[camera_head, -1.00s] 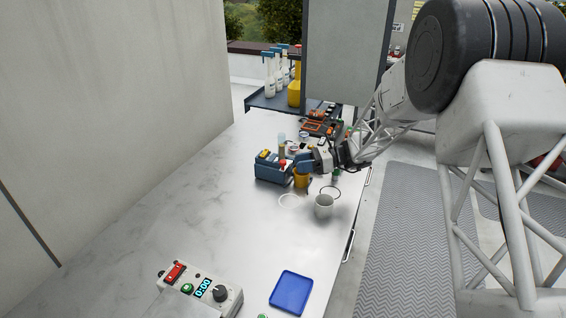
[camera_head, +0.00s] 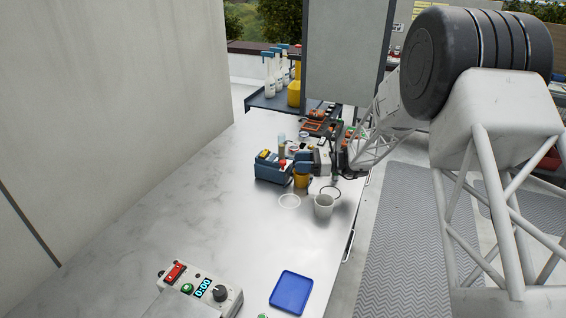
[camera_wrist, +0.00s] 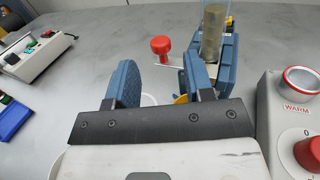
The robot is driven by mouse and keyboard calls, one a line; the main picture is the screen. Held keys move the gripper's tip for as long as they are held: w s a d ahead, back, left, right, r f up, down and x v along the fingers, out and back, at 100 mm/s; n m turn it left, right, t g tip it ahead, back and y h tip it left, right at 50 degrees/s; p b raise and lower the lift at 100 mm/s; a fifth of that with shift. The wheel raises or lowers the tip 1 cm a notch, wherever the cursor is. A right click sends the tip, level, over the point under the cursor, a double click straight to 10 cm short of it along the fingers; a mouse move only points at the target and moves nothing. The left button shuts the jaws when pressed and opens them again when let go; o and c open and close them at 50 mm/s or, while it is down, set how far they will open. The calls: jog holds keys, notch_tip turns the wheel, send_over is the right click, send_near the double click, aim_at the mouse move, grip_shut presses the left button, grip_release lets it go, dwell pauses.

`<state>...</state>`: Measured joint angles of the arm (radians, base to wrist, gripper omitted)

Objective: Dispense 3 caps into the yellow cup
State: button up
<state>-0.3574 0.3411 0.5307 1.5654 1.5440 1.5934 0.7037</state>
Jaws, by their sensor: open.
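The yellow cup (camera_head: 301,181) stands on the table in front of the blue dispenser (camera_head: 268,170). In the wrist view only a sliver of the yellow cup (camera_wrist: 181,99) shows beside my right finger. My gripper (camera_wrist: 160,70) is open, with blue finger pads. The red knob appears beyond the gap between the fingers, with nothing held. In the head view my gripper (camera_head: 304,158) is above and behind the yellow cup. Caps inside the cup cannot be seen.
A blue tray (camera_head: 291,293) and timer box (camera_head: 203,289) lie nearer. The left table is clear.

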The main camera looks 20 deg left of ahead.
aim_at(283, 161)
jog(key=shift+x, duration=3.05)
grip_shut()
